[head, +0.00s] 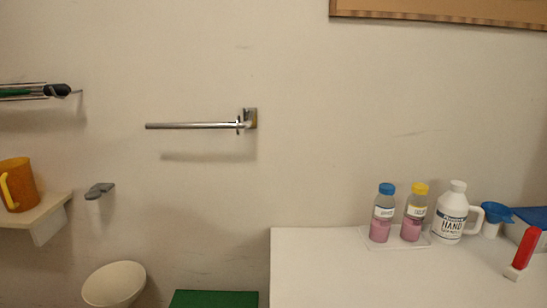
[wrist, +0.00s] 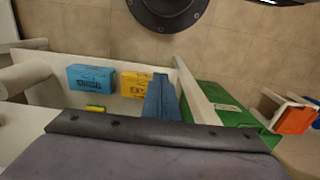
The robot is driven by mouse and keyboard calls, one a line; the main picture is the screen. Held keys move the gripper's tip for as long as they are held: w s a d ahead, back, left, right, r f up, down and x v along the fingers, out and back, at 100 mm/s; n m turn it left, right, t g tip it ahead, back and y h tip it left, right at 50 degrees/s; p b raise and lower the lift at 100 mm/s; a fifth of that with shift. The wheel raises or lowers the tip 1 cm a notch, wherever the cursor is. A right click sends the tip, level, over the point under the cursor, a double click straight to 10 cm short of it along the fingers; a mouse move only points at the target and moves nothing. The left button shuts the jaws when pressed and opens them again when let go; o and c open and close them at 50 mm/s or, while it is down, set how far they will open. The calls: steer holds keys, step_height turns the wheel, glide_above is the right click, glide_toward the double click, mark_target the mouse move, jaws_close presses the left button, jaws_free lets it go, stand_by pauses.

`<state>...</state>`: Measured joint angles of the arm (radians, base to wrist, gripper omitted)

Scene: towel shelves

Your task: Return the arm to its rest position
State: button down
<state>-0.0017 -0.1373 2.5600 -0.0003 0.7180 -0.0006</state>
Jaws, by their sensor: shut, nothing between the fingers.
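My gripper (wrist: 160,130) shows in the wrist view as a wide dark bar with bolts and a grey body across the bottom edge. It is shut with nothing held. The arm and gripper are not in the head view. In the wrist view, a round black base (wrist: 168,8) at the top looks like part of my own body; the gripper is apart from it.
An empty metal bar (head: 195,126) juts from the wall. A white table (head: 400,275) holds bottles (head: 380,215), a white jug (head: 452,212) and a red-handled item (head: 525,250). An orange mug (head: 17,186) stands on a left shelf. Blue (wrist: 91,78) and yellow boxes (wrist: 136,84) lie below.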

step_height(320, 180, up, 25)
steer(key=p, duration=2.4)
steer(key=shift+r, duration=0.2)
step_height(320, 180, down, 51)
steer(key=b, duration=5.1)
steer(key=shift+f, duration=0.2)
steer(key=shift+r, duration=0.1)
step_height(320, 180, up, 51)
steer(key=p, duration=5.1)
steer(key=shift+r, duration=0.15)
